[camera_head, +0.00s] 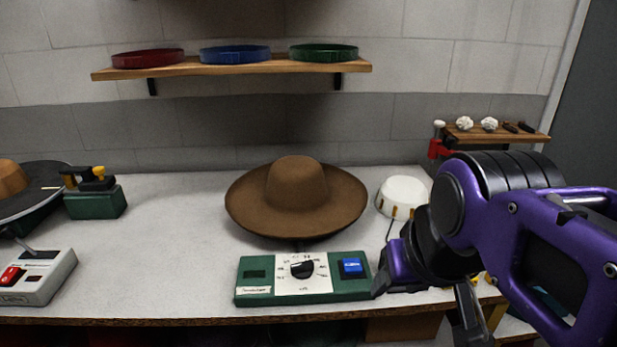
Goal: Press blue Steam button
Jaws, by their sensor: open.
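The blue Steam button (352,266) sits on the right end of a green control box (245,290). The box lies near the front edge of the table, and a black dial on a white plate (302,269) is at its middle. My gripper (418,306) is just right of the box, its fingers pointing down and left. One finger is close to the box's right end; I cannot tell whether it touches. The fingers are apart, with nothing seen between them. The button is in plain view, and my arm hides the table to its right.
A brown wide-brimmed hat (296,198) stands behind the box. A white dome (403,193) with a cord is to its right. A grey box with a red switch (12,276) is at the left. The table (165,245) between is clear. A shelf (230,68) hangs above.

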